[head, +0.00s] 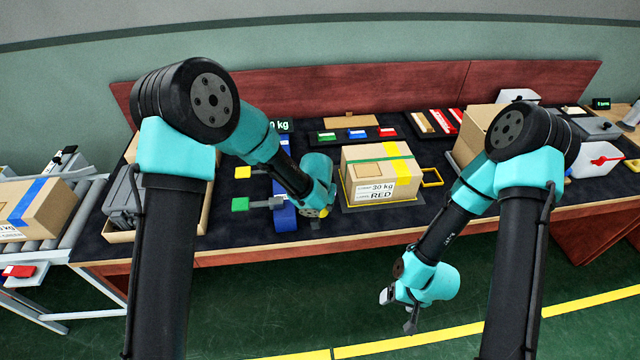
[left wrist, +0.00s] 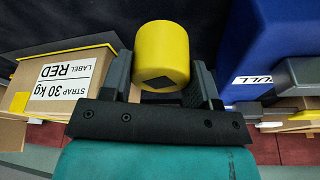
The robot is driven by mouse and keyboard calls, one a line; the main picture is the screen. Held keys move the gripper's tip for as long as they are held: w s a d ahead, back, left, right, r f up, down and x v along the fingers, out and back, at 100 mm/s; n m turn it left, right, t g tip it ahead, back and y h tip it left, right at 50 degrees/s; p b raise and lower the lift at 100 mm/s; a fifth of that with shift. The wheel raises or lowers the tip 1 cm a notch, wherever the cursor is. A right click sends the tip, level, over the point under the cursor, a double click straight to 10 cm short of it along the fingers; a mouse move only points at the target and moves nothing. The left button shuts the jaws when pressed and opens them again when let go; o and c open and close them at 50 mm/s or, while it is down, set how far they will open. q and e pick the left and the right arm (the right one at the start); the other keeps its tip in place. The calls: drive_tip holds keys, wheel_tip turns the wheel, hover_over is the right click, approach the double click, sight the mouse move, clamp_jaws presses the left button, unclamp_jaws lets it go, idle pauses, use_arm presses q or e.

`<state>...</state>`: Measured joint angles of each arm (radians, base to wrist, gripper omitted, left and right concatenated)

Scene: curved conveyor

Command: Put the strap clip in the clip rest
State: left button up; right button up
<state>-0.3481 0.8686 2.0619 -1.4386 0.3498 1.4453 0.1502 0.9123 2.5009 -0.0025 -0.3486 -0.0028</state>
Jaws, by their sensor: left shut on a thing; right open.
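My left gripper (head: 322,213) is low over the table, between the blue unit and the carton. In the left wrist view its fingers (left wrist: 165,85) are shut on a yellow cylindrical piece (left wrist: 163,45), which looks like the strap clip. In the head view only a bit of yellow shows at that gripper. I cannot tell which thing is the clip rest; a small yellow frame (head: 431,177) lies right of the carton. My right gripper (head: 398,309) is open and empty, in front of the table edge over the floor.
A carton (head: 375,175) with a yellow strap and a "30 kg RED" label sits mid-table. A blue unit (head: 285,215) with yellow and green tabs stands left of it; its "PULL" label shows in the left wrist view (left wrist: 262,79). A tray of coloured pieces (head: 357,134) lies behind.

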use_arm(q)
drive_tip(key=w, duration=0.4)
drive_tip(key=w+f, duration=0.1)
drive_tip(key=w, duration=0.8)
drive_tip(key=shift+w+f, duration=0.15)
drive_tip(key=shift+w, duration=0.15)
drive_tip(key=shift+w, duration=0.1)
drive_tip(key=shift+w+f, duration=0.2)
drive_tip(key=shift+f, duration=1.6)
drive_tip(key=shift+f, duration=0.15)
drive_tip(key=o, duration=1)
drive_tip(key=shift+o, duration=0.2)
